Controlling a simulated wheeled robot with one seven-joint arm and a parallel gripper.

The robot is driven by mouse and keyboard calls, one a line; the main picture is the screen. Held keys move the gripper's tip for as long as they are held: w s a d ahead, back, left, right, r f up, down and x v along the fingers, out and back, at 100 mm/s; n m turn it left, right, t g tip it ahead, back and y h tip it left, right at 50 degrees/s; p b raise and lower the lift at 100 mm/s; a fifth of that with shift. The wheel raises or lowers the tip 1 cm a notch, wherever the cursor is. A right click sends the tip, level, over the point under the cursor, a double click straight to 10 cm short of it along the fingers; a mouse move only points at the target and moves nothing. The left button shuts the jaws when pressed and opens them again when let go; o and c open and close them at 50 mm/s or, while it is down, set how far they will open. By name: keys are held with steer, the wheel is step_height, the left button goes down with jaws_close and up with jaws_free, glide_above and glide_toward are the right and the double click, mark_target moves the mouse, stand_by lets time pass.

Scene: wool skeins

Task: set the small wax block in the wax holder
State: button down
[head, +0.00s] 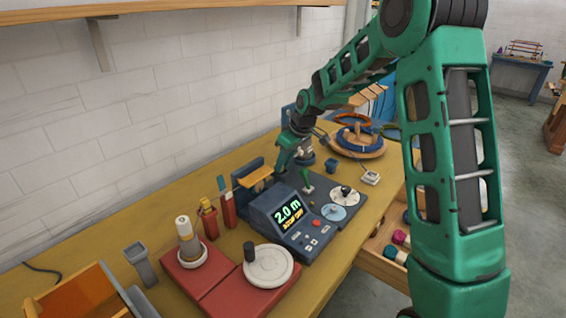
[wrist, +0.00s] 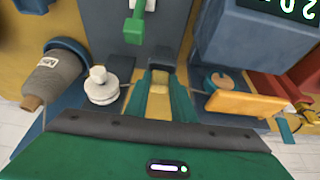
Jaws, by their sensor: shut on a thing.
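My gripper (wrist: 158,82) is shut on a small pale yellow block, the small wax block (wrist: 158,104), which shows between the two green fingers in the wrist view. In the head view my gripper (head: 283,163) is low over the bench, behind the display unit; the block cannot be made out there. I cannot tell for certain which fitting is the wax holder. A white knobbed fitting (wrist: 101,88) stands left of the fingers, and a green post (wrist: 135,27) rises beyond them. The held block looks apart from both.
An orange bar (wrist: 247,104) lies close right of the fingers; it also shows in the head view (head: 258,176). A grey yarn cone (wrist: 55,75) stands at left in the wrist view. The display unit (head: 283,222) and a wooden ring stand (head: 358,150) flank the gripper.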

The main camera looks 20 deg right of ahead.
steer(key=shift+f, duration=0.2)
steer(key=c, duration=1.5)
jaws_free()
steer(key=v, duration=1.3)
steer(key=shift+w+r, duration=0.1)
steer(key=shift+r, duration=0.05)
steer(key=s+d+f+m+g, duration=0.1)
steer(key=s+d+m, duration=0.3)
steer(key=s, duration=1)
steer(key=s+d+f+m+g+h, duration=0.1)
steer(key=s+d+m, duration=0.3)
steer(key=s, duration=1.1)
steer(key=s+d+f+m+g+h, duration=0.1)
steer(key=s+d+m, duration=0.4)
steer(key=s, duration=1)
steer(key=shift+d+f+g, duration=0.4)
steer(key=shift+f, duration=0.1)
